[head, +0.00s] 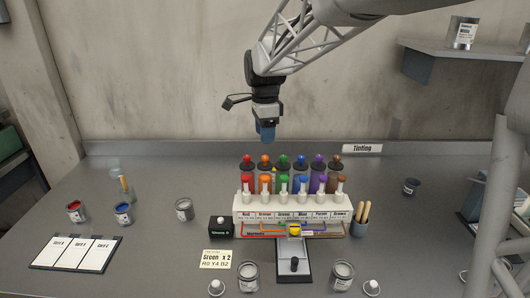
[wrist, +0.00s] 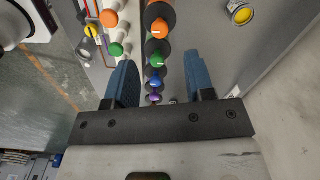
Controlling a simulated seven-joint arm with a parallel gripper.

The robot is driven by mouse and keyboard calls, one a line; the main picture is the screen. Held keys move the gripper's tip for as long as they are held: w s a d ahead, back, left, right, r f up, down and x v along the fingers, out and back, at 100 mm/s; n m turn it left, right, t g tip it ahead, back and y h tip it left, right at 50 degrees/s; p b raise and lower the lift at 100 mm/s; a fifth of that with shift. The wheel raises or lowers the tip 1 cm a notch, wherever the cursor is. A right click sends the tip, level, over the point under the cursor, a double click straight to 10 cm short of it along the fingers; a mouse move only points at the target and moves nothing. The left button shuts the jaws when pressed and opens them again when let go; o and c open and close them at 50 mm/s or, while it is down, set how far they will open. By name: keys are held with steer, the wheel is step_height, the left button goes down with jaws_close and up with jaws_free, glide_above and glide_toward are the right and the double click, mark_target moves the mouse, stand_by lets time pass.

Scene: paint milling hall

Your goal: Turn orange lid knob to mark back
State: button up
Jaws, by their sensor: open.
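The orange lid knob (head: 265,158) tops the second canister from the left in the back row of a white rack. In the wrist view the orange lid knob (wrist: 160,27) sits on a dark round lid and carries a small pale mark, whose exact direction is hard to read. My gripper (head: 267,139) is above the back row, its blue fingers apart and empty, near the orange knob in the picture. In the wrist view my gripper (wrist: 160,60) shows its fingers on either side of the row, with the green knob (wrist: 157,60) between the tips. The fingers touch no knob.
The blue (wrist: 156,82) and purple (wrist: 154,98) knobs follow in the same row. Front-row white bottles (head: 283,186) stand close before the canisters. A yellow-topped can (wrist: 241,14) appears at upper right in the wrist view. The wall (head: 180,80) rises behind the table.

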mark_target(265, 156)
steer(key=shift+f, duration=0.15)
steer(key=shift+f, duration=3.75)
steer(key=shift+c, duration=0.3)
jaws_close()
steer(key=shift+n, duration=0.4)
